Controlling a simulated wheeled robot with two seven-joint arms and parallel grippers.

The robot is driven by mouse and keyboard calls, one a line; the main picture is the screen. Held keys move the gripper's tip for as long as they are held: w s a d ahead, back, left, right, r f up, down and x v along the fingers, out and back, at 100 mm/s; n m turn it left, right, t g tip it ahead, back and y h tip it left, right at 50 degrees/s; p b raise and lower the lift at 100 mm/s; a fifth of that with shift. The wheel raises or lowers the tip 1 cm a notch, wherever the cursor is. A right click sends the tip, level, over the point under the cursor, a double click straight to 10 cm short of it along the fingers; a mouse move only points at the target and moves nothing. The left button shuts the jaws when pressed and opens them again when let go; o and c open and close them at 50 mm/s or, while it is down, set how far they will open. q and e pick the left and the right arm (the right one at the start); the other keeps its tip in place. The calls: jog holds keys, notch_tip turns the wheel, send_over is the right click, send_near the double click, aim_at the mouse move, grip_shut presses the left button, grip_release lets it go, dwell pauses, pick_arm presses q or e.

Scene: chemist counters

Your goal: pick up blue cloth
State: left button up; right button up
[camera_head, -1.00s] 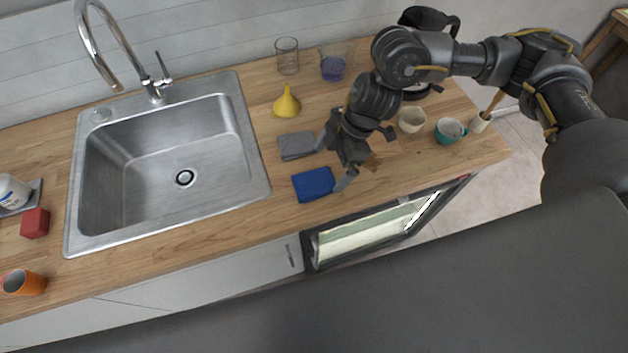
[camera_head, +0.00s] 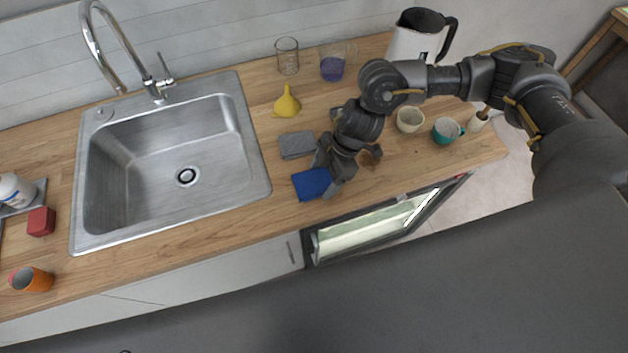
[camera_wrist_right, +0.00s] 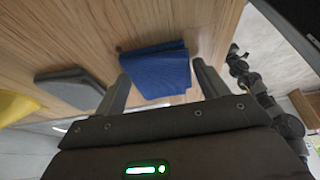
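The blue cloth (camera_head: 309,184) lies folded on the wooden counter near its front edge, right of the sink. It also shows in the right wrist view (camera_wrist_right: 157,70), ahead of and between the spread fingers. My right gripper (camera_head: 329,172) is open and low at the cloth's right side, its fingers partly overlapping the cloth's right edge in the head view. In the right wrist view the gripper (camera_wrist_right: 162,84) has a wide gap between its fingers and nothing clamped. I cannot tell whether a finger touches the cloth. My left gripper is not in view.
A grey folded cloth or sponge (camera_head: 297,145) lies just behind the blue cloth. A yellow funnel (camera_head: 287,103), a glass beaker (camera_head: 288,57) and cups (camera_head: 409,119) stand farther back and right. The sink (camera_head: 170,150) is to the left. A glass-fronted appliance (camera_head: 380,226) sits below the counter edge.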

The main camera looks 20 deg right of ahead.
aim_at(316, 182)
jog(key=c, duration=0.3)
jog(key=shift+r, duration=0.15)
jog(key=shift+r, duration=0.25)
jog(key=r, duration=0.1)
jog(key=r+b, duration=0.1)
jog(key=shift+s+a+r+b, duration=0.1)
jog(key=shift+s+r+b, duration=0.2)
jog(key=shift+r, duration=0.1)
jog(key=shift+s+a+r+p, duration=0.2)
jog(key=shift+s+r+p, duration=1.45)
jog(key=shift+s, duration=0.6)
jog(key=shift+s+a+r+p, duration=0.25)
jog(key=shift+s+r+p, duration=1.35)
jog(key=shift+s, duration=0.6)
jog(key=shift+s+a+r+p, duration=0.2)
jog(key=shift+s+r+p, duration=1.4)
jog(key=shift+s, duration=0.65)
jog(key=shift+f, duration=0.15)
